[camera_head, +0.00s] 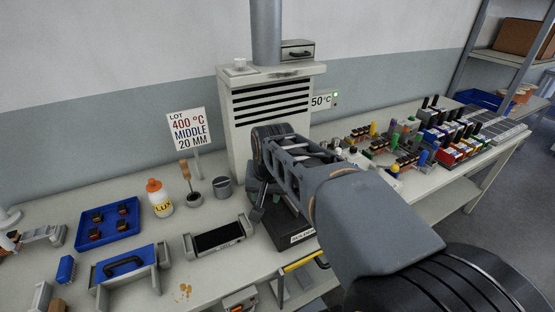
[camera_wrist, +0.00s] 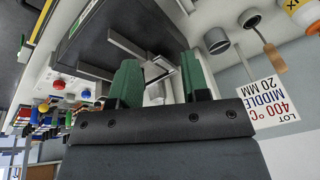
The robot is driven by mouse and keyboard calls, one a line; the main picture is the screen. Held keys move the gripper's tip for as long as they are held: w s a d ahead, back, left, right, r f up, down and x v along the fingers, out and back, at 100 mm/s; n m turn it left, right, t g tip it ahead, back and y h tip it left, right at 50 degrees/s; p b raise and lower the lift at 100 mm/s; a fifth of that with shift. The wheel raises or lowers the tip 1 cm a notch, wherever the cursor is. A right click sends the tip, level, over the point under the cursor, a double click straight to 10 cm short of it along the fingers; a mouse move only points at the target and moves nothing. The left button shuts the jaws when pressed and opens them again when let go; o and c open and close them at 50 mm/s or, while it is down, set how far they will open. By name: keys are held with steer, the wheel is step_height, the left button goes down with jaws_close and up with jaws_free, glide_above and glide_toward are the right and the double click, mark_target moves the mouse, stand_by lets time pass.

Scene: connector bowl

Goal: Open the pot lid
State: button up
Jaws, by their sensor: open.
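A dark box-shaped unit with a white label (camera_head: 304,237), likely the pot, stands on the bench below the fume hood; my arm covers much of it in the head view. In the wrist view its dark body (camera_wrist: 100,30) fills the upper left. A grey metal bar and bracket (camera_wrist: 125,44) stick out from it toward the space between my fingers; I cannot tell for sure whether this is the lid's handle. My gripper (camera_wrist: 160,78) is open, with green pads on either side of that space. Contact cannot be told. In the head view my gripper (camera_head: 258,200) is partly hidden by my wrist.
A black-topped tray (camera_head: 218,240) lies in front. The vented hood (camera_head: 240,125) rises behind. Connector racks (camera_head: 430,140) fill the right.

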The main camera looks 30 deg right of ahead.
steer(key=w+d+r+m+g+p, duration=0.1)
steer(key=w+d+r+m, duration=0.2)
steer(key=w+d+m, duration=0.45)
steer(key=w+d+r+m+p, duration=0.1)
steer(key=w+d+r+m, duration=0.3)
steer(key=d, duration=0.6)
steer(key=shift+m, duration=0.55)
steer(key=f, duration=1.2)
steer(key=shift+w+d+f+p, duration=0.2)
steer(key=shift+w+d+p, duration=0.1)
steer(key=shift+w+d, duration=0.1)
steer(key=shift+w+f, duration=0.15)
steer(key=shift+f, duration=0.55)
steer(key=shift+c, duration=0.2)
jaws_close()
